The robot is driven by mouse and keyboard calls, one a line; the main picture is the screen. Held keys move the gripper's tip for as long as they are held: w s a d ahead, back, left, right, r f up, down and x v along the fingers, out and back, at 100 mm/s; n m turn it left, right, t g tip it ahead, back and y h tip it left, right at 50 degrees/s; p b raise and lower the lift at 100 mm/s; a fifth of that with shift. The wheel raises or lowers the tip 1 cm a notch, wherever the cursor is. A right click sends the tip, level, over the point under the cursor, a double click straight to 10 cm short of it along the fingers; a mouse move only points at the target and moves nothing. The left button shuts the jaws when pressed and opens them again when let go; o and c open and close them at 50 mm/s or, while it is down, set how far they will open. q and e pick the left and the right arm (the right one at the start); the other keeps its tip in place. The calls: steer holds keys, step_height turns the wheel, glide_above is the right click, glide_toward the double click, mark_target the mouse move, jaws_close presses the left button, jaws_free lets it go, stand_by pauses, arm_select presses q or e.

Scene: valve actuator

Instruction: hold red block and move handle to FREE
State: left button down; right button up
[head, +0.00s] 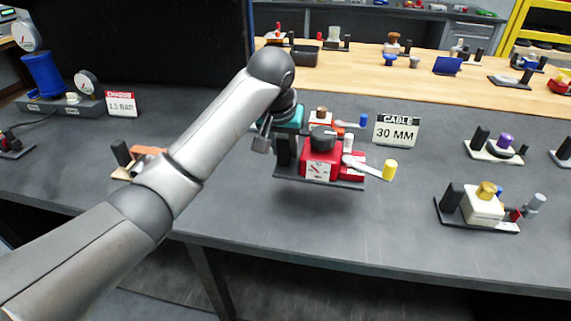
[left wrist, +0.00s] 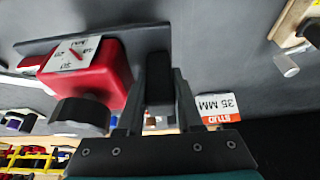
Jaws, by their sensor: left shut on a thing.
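A red block (head: 322,160) with a black knob (head: 322,138) on top and a white dial on its front stands on a dark base plate (head: 345,184). A light lever handle (head: 362,166) with a yellow end knob (head: 389,170) points right. The dial's lettering is too small to read. My left gripper (head: 274,142) is at the left end of this unit, shut on its black post (head: 286,152). In the left wrist view the black post (left wrist: 160,82) is between the fingers (left wrist: 160,105), beside the red block (left wrist: 88,72). The handle is not clear there. My right gripper is not in view.
A "CABLE 30 MM" sign (head: 396,130) stands behind right. Another unit with a blue-ended lever (head: 345,123) is close behind. A unit with a white block (head: 484,206) stands farther right. Bare grey table lies right of the yellow knob.

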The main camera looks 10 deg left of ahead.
arm_select(q)
steer(key=shift+w+r, duration=0.1)
steer(key=shift+r, duration=0.75)
steer(key=shift+f, duration=3.95)
steer(key=shift+f, duration=0.5)
